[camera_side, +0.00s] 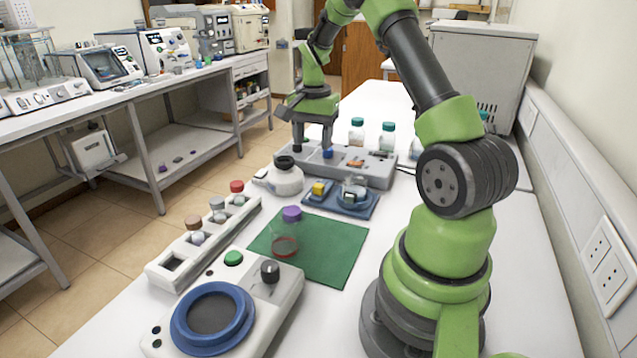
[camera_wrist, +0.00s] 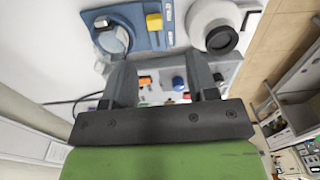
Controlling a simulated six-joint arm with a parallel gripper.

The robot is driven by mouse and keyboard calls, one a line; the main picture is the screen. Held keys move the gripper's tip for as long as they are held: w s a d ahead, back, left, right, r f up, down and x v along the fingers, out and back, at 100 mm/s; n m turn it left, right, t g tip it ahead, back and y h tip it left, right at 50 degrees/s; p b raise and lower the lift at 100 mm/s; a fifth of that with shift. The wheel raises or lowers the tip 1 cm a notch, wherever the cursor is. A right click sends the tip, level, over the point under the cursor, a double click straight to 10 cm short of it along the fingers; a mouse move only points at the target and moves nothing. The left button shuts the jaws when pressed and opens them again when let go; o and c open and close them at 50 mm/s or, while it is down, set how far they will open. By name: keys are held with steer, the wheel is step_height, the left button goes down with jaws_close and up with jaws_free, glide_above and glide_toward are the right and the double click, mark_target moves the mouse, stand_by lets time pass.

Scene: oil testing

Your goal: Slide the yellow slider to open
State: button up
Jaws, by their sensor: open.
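A yellow block (camera_side: 318,188) sits on the left part of a blue base plate (camera_side: 345,207). In the wrist view it shows as a small yellow piece (camera_wrist: 154,22) near the top. An orange-yellow piece (camera_side: 356,162) lies on top of a long grey box (camera_side: 375,176); in the wrist view this orange piece (camera_wrist: 145,81) appears between my fingers, next to a blue knob (camera_wrist: 178,84). My gripper (camera_side: 312,148) is open and empty, pointing down over the left part of the grey box. I cannot tell whether the fingertips touch the box.
A white round device with a black top (camera_side: 285,178) stands in front of the box. Glass bottles (camera_side: 387,137) stand behind it. A green mat (camera_side: 325,250) holds a purple-capped flask (camera_side: 285,240). A white rack (camera_side: 205,240) and a blue-ringed device (camera_side: 213,318) stand nearer the camera.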

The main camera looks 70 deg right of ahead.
mark_target(318, 185)
steer(key=shift+m, duration=0.3)
steer(key=f, duration=0.4)
steer(key=d+f, duration=0.1)
steer(key=f, duration=0.7)
steer(key=shift+s+d, duration=0.25)
steer(key=shift+s, duration=0.1)
